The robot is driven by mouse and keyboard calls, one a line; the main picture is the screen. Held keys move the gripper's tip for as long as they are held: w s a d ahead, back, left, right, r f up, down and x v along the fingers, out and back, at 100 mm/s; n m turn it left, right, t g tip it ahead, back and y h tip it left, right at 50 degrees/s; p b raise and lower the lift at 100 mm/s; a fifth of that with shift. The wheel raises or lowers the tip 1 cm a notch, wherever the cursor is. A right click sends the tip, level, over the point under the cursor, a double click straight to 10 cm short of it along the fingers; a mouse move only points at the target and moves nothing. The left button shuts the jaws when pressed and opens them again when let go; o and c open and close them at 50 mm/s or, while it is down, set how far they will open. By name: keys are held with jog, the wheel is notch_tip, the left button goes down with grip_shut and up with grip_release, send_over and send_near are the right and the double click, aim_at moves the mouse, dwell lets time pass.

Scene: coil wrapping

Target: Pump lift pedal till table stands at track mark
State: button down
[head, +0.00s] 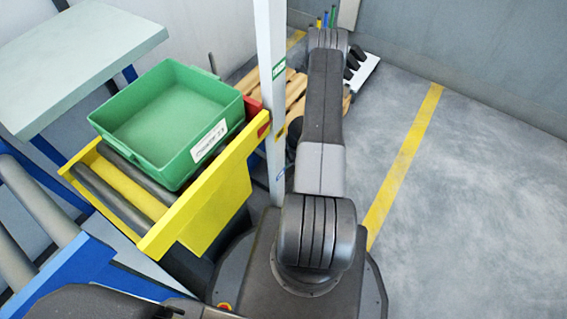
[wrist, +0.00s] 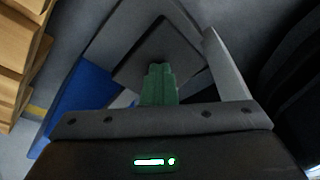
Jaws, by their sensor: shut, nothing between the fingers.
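The lift table (head: 205,205) has yellow sides and grey rollers, and carries a green tray (head: 165,152) with a white label. A pale upright post (head: 272,100) stands at its right, with a green mark (head: 279,68) high on it. A red piece (head: 258,122) at the table's corner sits below that mark. In the wrist view my gripper (wrist: 159,70) has its green fingers shut together and empty, in front of a dark square plate (wrist: 185,52). The plate may be the lift pedal; I cannot tell whether the fingers touch it. My arm hides the gripper in the head view.
A blue roller conveyor (head: 75,275) stands at lower left and a pale-topped bench (head: 85,55) at upper left. A wooden pallet (head: 296,92) lies behind the post; slats (wrist: 18,60) also show in the wrist view. Floor right of the yellow line (head: 405,155) is clear.

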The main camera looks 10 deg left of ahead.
jog(key=shift+w+d+r+p, duration=0.3)
jog(key=shift+w+d, duration=0.1)
jog(key=shift+d, duration=0.25)
jog(key=shift+w+d+r+p, duration=0.2)
jog(key=shift+w+d+p, duration=0.15)
jog(key=shift+d, duration=0.3)
jog(key=p+v, duration=0.4)
jog(key=v, duration=0.9)
jog(key=shift+r, duration=0.4)
jog(key=shift+d, duration=0.1)
